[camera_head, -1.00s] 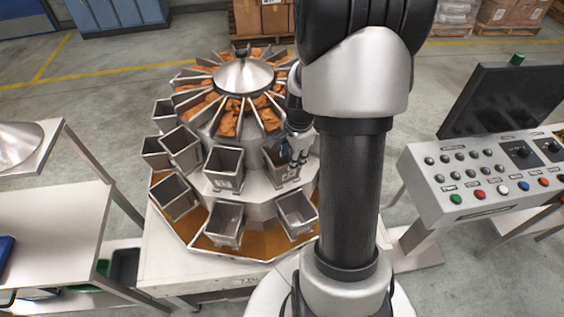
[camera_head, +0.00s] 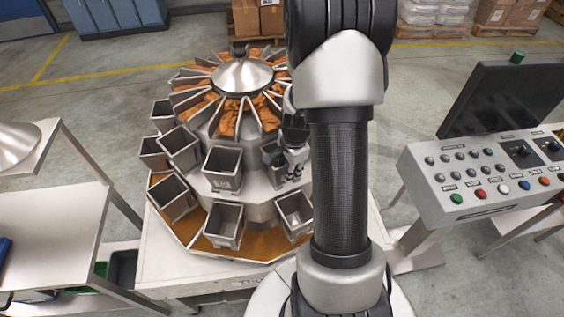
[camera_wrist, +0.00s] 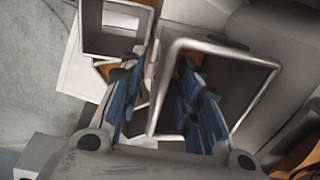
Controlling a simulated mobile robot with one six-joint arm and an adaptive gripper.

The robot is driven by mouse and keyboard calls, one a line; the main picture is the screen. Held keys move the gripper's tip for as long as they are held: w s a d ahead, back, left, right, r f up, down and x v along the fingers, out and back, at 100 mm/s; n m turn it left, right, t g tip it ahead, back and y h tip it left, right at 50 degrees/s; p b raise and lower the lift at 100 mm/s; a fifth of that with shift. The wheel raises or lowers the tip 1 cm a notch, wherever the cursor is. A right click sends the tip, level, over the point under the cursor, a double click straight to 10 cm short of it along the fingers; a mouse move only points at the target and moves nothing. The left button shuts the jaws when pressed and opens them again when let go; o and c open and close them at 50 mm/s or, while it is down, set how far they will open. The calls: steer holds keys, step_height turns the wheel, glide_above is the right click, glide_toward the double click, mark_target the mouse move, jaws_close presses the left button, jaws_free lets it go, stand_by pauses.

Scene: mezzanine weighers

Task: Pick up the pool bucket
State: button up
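The multihead weigher carries a ring of grey, open-topped metal buckets. The upper-ring bucket at my gripper, which I take as the pool bucket (camera_head: 270,154), is partly hidden behind the gripper in the head view. In the wrist view this bucket (camera_wrist: 238,62) shows its square rim and dark inside. My gripper (camera_head: 293,176) points down at it. In the wrist view my gripper (camera_wrist: 162,112) has its blue-padded fingers spread apart, one outside the bucket's left wall and one over its opening. A gap shows between fingers and wall; I cannot tell whether either touches it.
Another upper bucket (camera_head: 222,168) stands close on the left, and lower buckets (camera_head: 295,215) sit beneath. Orange food pieces (camera_head: 192,103) fill the top chutes. A control panel (camera_head: 480,180) stands right, and a steel table (camera_head: 50,225) stands left.

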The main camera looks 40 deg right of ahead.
steer(key=shift+f, duration=0.25)
steer(key=shift+c, duration=0.2)
jaws_close()
stand_by(0.4)
stand_by(0.4)
